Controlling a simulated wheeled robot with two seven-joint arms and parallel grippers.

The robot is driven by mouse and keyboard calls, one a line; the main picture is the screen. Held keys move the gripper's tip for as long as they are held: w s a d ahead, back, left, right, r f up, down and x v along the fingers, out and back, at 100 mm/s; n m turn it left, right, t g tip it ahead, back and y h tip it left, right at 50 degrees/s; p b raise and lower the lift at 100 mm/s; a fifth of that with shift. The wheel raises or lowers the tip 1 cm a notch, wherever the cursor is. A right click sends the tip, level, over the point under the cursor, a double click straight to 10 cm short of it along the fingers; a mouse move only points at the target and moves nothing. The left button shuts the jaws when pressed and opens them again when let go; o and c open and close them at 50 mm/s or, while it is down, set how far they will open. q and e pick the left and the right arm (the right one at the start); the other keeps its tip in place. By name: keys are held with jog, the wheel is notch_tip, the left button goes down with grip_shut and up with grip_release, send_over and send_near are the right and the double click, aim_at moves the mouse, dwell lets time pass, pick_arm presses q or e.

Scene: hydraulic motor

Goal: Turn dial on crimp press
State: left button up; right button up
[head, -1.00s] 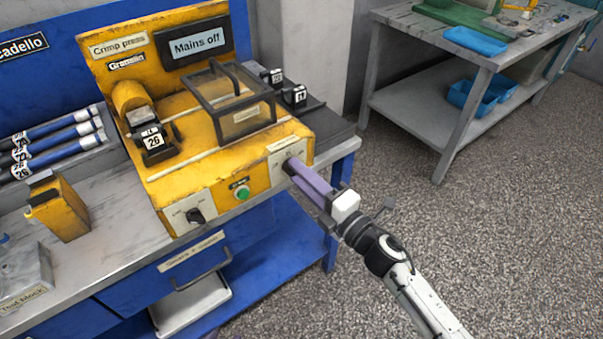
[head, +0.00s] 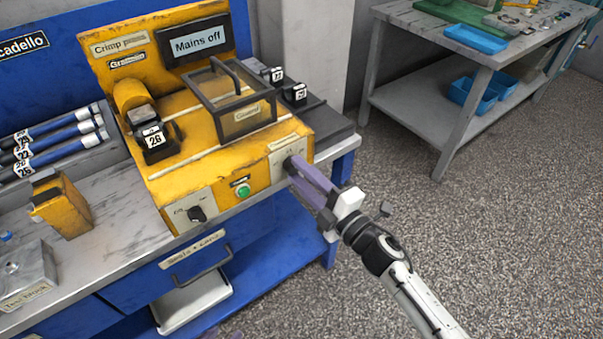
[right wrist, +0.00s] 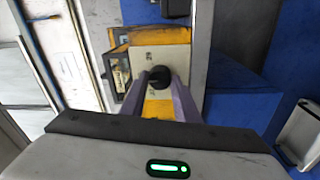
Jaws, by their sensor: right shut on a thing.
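The yellow crimp press (head: 170,187) stands on the blue workbench, its display (head: 195,43) reading "Mains off". Its front has a black dial (head: 196,214) at left, a green button (head: 243,190) in the middle and a second dial at right. My right gripper (head: 289,164) is at that right-hand dial and hides it in the head view. In the right wrist view the black round dial (right wrist: 159,77) sits between the two purple fingertips, and the gripper is shut on it. Only a purple sliver of my left gripper (head: 232,335) shows at the bottom edge; its jaw state is hidden.
A clear-lidded guard (head: 235,100) and a black die marked 26 (head: 155,138) are on the press.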

jog(key=o, duration=1)
jog(key=shift+o, duration=0.2)
jog(key=shift+s+d, duration=0.1)
jog(key=v, duration=1)
jog(key=s+d+f+m+g+h, duration=0.3)
jog(key=s+d+f+m+h, duration=0.1)
jog(key=s+f+m, duration=0.6)
jog(key=s+d+f+m+g+h, duration=0.3)
jog(key=s+d+f+m+h, duration=0.2)
jog(key=s+f+m, duration=0.5)
jog(key=shift+s+d+f+m, duration=0.15)
jog(key=shift+d+f+m, duration=0.2)
jog(key=shift+d+m, duration=0.3)
